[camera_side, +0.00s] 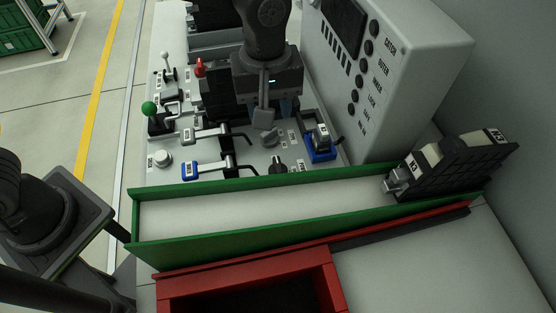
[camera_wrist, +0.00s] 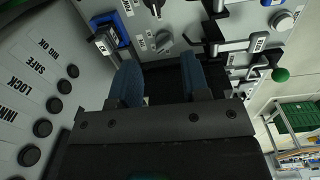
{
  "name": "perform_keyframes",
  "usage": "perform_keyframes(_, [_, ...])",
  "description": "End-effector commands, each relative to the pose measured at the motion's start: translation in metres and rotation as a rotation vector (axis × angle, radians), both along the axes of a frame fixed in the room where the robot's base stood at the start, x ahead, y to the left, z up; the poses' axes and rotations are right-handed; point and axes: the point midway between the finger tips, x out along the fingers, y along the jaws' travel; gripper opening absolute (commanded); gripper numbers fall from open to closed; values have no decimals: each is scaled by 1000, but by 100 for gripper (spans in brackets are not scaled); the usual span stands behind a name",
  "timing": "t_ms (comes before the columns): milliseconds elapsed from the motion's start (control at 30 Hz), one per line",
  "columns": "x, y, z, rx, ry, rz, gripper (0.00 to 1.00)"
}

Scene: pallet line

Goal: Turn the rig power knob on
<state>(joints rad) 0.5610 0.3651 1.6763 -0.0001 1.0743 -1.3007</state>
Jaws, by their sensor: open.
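My gripper (camera_side: 268,108) hangs over the control panel (camera_side: 210,150) in the side view. In the wrist view its two blue-padded fingers (camera_wrist: 159,72) stand apart with nothing clearly held between them. A black knob (camera_side: 277,165) sits on the panel near the green rail, in front of my gripper and apart from it. It is partly cut off at the top of the wrist view (camera_wrist: 154,6). A round grey knob (camera_side: 163,158) is at the panel's left.
A blue-based switch (camera_side: 320,143) is right of the black knob. White-handled and blue-handled levers, a green ball lever (camera_side: 149,108) and a red-topped control (camera_side: 199,67) lie left. A button console (camera_side: 375,65) rises at right.

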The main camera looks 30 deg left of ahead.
Motion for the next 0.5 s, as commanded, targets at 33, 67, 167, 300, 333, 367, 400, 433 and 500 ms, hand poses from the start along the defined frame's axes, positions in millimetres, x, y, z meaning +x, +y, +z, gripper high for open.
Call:
perform_keyframes(33, [0,-9,-7,7,12,14,43])
perform_keyframes(67, [0,-11,-10,9,16,24,43])
perform_keyframes(167, [1,-17,-16,14,23,43,43])
perform_keyframes(300, [0,-17,-29,16,25,47,43])
perform_keyframes(333, [0,-17,-33,16,26,47,43])
perform_keyframes(367, [0,-17,-38,16,25,47,43])
perform_keyframes(400, [0,-17,-46,16,27,47,43])
perform_keyframes(433, [0,-17,-52,16,27,46,43])
perform_keyframes(500, [0,-16,-66,17,27,46,43])
